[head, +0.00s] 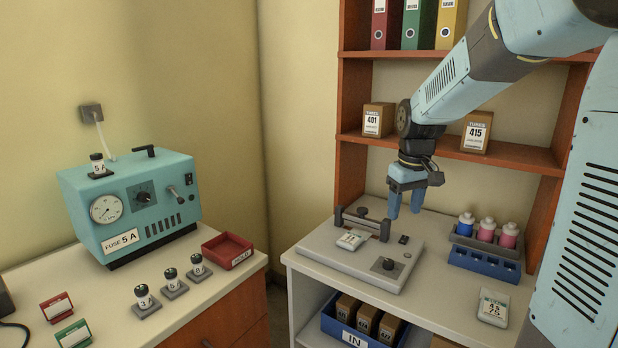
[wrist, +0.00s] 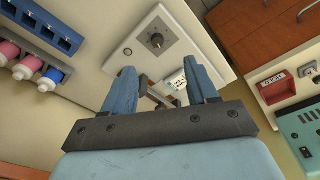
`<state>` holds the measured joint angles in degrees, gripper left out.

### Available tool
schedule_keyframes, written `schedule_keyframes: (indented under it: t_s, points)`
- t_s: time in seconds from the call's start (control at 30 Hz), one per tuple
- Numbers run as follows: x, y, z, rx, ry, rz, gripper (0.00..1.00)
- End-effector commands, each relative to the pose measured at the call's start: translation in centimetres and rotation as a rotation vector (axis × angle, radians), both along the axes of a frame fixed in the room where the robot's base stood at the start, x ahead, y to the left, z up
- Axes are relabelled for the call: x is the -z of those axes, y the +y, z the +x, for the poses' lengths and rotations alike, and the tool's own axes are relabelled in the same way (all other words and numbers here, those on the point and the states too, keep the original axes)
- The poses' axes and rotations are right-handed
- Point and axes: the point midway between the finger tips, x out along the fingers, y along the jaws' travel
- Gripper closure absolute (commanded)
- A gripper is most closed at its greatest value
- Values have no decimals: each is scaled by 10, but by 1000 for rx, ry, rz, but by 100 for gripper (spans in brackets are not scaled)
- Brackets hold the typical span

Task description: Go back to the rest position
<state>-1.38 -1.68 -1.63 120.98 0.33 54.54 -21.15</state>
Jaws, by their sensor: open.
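My gripper (head: 404,206) is open and empty, pointing down over the right-hand bench. In the head view it hangs just above the right side of a grey flat device (head: 340,262) with a knob and a raised bar. In the wrist view my gripper (wrist: 168,86) shows its two blue fingers spread apart, with the device (wrist: 190,32) beyond them. A small white labelled item (head: 352,239) lies on the device near the bar; part of it shows between the fingers in the wrist view (wrist: 176,82).
A shelf (head: 510,155) with boxes 401 and 415 rises behind my arm.

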Motion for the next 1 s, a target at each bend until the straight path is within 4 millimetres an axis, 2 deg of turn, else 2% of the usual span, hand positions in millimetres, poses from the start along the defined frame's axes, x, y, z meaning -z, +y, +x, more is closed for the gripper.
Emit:
schedule_keyframes:
  t_s: [0.03, 0.2, 0.5, 0.8, 1.0]
  points:
    - [-10, 0, -13, 16, -23, 3, 42]
    - [-33, 0, -52, 76, -88, 14, 42]
    - [-58, 0, -121, 182, -202, 41, 42]
    - [-65, 0, -187, 283, -312, 76, 42]
    - [-62, 1, -216, 332, -363, 95, 42]
